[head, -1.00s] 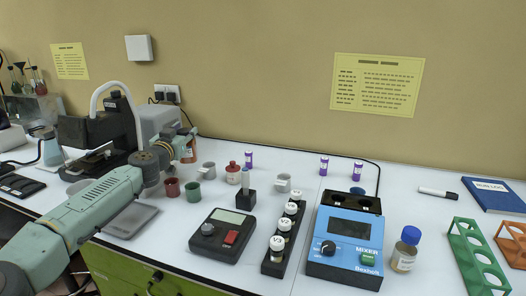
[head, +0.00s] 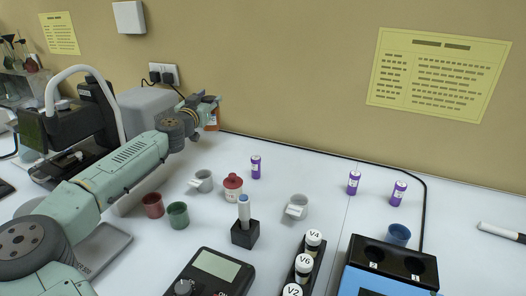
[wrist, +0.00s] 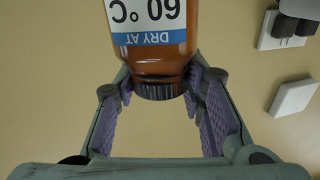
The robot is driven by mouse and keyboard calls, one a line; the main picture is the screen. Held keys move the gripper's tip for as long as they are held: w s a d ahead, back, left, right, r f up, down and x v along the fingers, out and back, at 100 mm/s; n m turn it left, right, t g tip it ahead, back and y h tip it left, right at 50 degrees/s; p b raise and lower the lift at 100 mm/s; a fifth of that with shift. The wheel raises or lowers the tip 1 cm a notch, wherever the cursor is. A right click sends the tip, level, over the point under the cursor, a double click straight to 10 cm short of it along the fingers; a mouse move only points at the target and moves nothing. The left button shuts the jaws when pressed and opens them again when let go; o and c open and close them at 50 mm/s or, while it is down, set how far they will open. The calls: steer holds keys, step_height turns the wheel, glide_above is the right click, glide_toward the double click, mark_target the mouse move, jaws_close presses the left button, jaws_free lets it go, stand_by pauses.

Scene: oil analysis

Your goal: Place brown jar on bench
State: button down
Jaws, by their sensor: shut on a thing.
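The brown jar (head: 211,120) is held up in front of the wall, above the back of the white bench (head: 315,165). It is amber with a white and blue label and partly hidden by my gripper (head: 206,103). In the wrist view the jar (wrist: 155,55) appears upside down, its label reading "DRY AT 60 °C". Its dark ribbed cap is between the two fingers of my gripper (wrist: 163,100), which is shut on the jar's cap end. No bench surface shows in the wrist view.
Grey mugs (head: 202,181) (head: 296,206), red and green cups (head: 177,215), a red-lidded pot (head: 232,187) and purple-capped vials (head: 255,167) stand on the bench. A blue mixer (head: 385,272) and vial rack (head: 304,270) are in front. Bare bench shows between mugs and wall.

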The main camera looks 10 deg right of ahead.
mark_target(209, 130)
step_height(209, 130, down, 9)
steer(key=shift+f+p, duration=0.2)
steer(key=shift+p, duration=0.4)
steer(key=shift+f, duration=0.1)
steer(key=shift+f, duration=0.15)
steer(key=c, duration=1)
jaws_free()
steer(key=shift+c, duration=0.2)
steer(key=shift+r, duration=0.25)
steer(key=b+v, duration=0.2)
steer(key=v, duration=1)
steer(key=shift+b, duration=0.35)
